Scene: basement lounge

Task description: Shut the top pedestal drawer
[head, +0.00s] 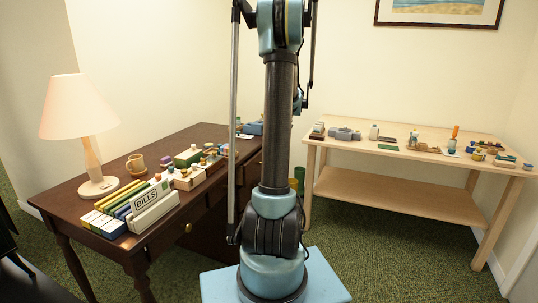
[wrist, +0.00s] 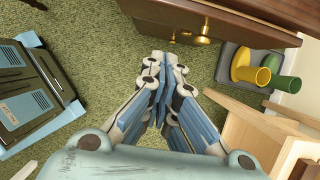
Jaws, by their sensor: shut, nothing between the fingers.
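The dark brown desk (head: 69,198) stands at the left in the head view. Its pedestal (head: 215,240) is mostly hidden behind my arm, so the top drawer cannot be made out there. In the wrist view, a dark wood drawer front (wrist: 150,12) with brass handles (wrist: 203,40) crosses the top. How far the top drawer stands out cannot be told. My gripper (wrist: 166,62) is shut and empty, its fingertips below and left of the handles in the picture, over the carpet and apart from the wood. The gripper is not visible in the head view.
A yellow boot (wrist: 243,65) and a green boot (wrist: 285,88) stand on a grey tray (wrist: 230,58) beside the pedestal. A light wood table (head: 400,183) stands at the right. The desk top holds a lamp (head: 80,115) and several small items. Green carpet (wrist: 90,40) is open.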

